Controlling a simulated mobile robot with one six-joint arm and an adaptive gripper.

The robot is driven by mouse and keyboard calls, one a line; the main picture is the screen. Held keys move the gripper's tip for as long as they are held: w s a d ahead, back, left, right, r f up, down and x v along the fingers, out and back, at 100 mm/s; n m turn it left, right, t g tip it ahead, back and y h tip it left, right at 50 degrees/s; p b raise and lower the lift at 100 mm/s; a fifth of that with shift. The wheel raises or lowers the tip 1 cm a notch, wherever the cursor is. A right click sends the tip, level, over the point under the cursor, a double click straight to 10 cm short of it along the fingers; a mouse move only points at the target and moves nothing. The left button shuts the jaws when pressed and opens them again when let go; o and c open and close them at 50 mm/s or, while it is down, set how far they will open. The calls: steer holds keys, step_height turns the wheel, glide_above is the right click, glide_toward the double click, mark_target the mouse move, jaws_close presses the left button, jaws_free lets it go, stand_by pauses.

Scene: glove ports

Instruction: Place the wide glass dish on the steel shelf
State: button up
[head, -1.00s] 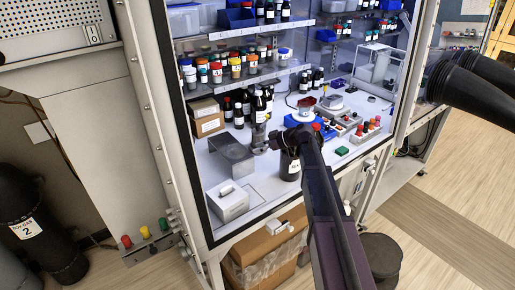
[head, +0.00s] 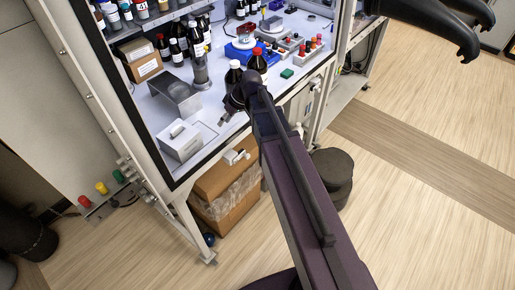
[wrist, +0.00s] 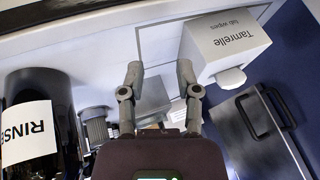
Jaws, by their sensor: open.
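I cannot make out a wide glass dish for certain in either view. My gripper (head: 224,119) is inside the cabinet front, right of the white wipes box and the steel stand. In the wrist view my gripper (wrist: 159,72) is open, fingers apart. Small grey and pale items lie beyond and between the fingers, not clear enough to name. Nothing is seen gripped.
The white wipes box (head: 181,141) stands near the front edge; it also shows in the wrist view (wrist: 222,43). A dark bottle labelled RINSE (wrist: 38,120) is left of my gripper. A blue device (head: 240,53) and several bottles stand behind. A marked rectangle beside the box looks bare.

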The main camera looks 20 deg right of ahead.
steer(key=s+d+f+m+h, duration=0.1)
steer(key=s+d+m+h, duration=0.2)
steer(key=s, duration=0.4)
steer(key=s+d+f+m+g+h, duration=0.1)
steer(key=s+d+m+h, duration=0.1)
steer(key=s+d+m, duration=0.2)
steer(key=shift+s+d+f+h, duration=0.25)
steer(key=shift+s+d+h, duration=0.25)
steer(key=shift+s, duration=1.1)
